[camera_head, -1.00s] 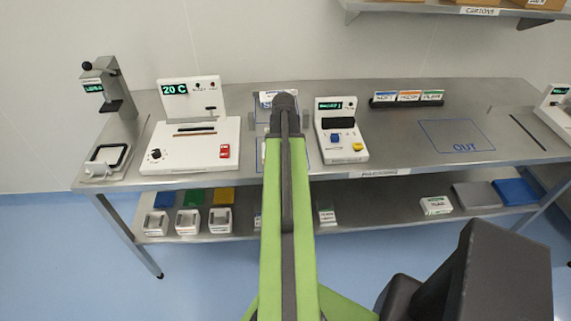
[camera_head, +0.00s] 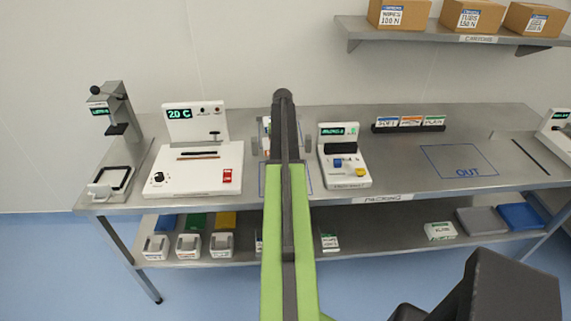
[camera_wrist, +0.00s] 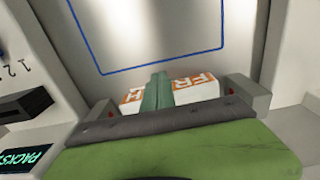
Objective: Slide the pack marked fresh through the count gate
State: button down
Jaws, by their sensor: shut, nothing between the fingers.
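The pack marked fresh (camera_wrist: 195,91) is white and orange, and lies on the steel bench in the wrist view. Part of its lettering, including "FR", shows. My gripper (camera_wrist: 158,80) is shut and empty, with its fingers over the pack's middle and hiding part of it. I cannot tell whether they touch it. The count gate's grey posts, one at right (camera_wrist: 248,92) and one at left, carry small red spots and flank the pack. In the head view my arm hides most of the pack and gate; one gate post (camera_head: 255,145) shows left of the arm.
A counter unit (camera_head: 343,158) with a green screen stands right of my arm, and a white sealer-like machine (camera_head: 190,160) stands left. The blue OUT outline (camera_head: 460,159) on the bench is empty. Cartons (camera_head: 473,17) sit on the wall shelf.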

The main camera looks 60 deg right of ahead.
jog(key=w+d, duration=0.3)
jog(key=d, duration=0.1)
jog(key=shift+w+d, duration=0.35)
jog(key=shift+d, duration=0.05)
jog(key=shift+w+d, duration=0.15)
jog(key=shift+d, duration=0.2)
jog(key=s+a, duration=0.1)
jog(key=a, duration=0.1)
jog(key=s+a, duration=0.1)
jog(key=shift+s+a, duration=0.4)
jog(key=r+p, duration=1)
jog(key=shift+w+d+r, duration=0.1)
jog(key=shift+w+d, duration=0.05)
jog(key=shift+d, duration=0.1)
